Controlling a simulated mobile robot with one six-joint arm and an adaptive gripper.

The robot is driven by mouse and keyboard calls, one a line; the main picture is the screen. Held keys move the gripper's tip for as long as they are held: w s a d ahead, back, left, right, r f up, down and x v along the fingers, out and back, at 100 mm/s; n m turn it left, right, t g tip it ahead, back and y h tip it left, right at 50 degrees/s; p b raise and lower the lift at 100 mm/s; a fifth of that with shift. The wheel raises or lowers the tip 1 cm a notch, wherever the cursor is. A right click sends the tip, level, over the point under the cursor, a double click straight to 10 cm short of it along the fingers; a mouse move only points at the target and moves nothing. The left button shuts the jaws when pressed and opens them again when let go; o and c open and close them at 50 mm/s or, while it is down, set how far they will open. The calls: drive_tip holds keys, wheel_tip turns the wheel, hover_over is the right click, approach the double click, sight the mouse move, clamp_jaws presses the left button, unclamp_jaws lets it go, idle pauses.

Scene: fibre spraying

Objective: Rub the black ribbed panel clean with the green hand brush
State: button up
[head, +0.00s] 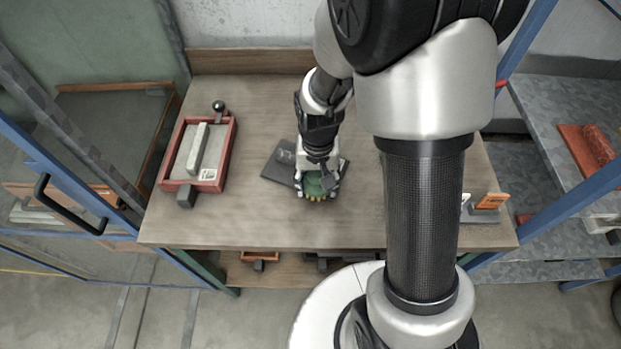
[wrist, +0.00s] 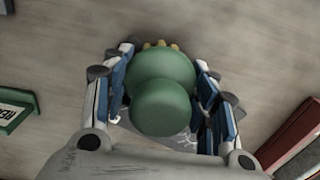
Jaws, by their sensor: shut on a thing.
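The green hand brush (wrist: 162,85) is between the fingers of my gripper (wrist: 165,95), which is shut on it. Yellowish bristles show at its far edge in the wrist view. In the head view the brush (head: 318,186) is over the front right part of the dark panel (head: 279,166), which lies flat on the table. My gripper (head: 318,182) covers much of the panel, so its ribs are hard to make out. A pale patch shows on its upper part. I cannot tell whether the bristles touch the panel.
A red-framed tray (head: 163,172) with a grey block and a black knob stands at the table's left. An orange-labelled item (head: 490,201) is at the right edge. The wooden table (head: 250,110) is clear behind the panel and at the front left. Blue posts flank the table.

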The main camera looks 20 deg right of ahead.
drive_tip(key=shift+w+r, duration=0.1)
drive_tip(key=shift+r, duration=0.05)
drive_tip(key=shift+r+p, duration=2.5)
drive_tip(key=shift+r, duration=0.45)
wheel_tip(320, 180, up, 3)
drive_tip(key=p, duration=0.2)
drive_tip(key=shift+p, duration=0.3)
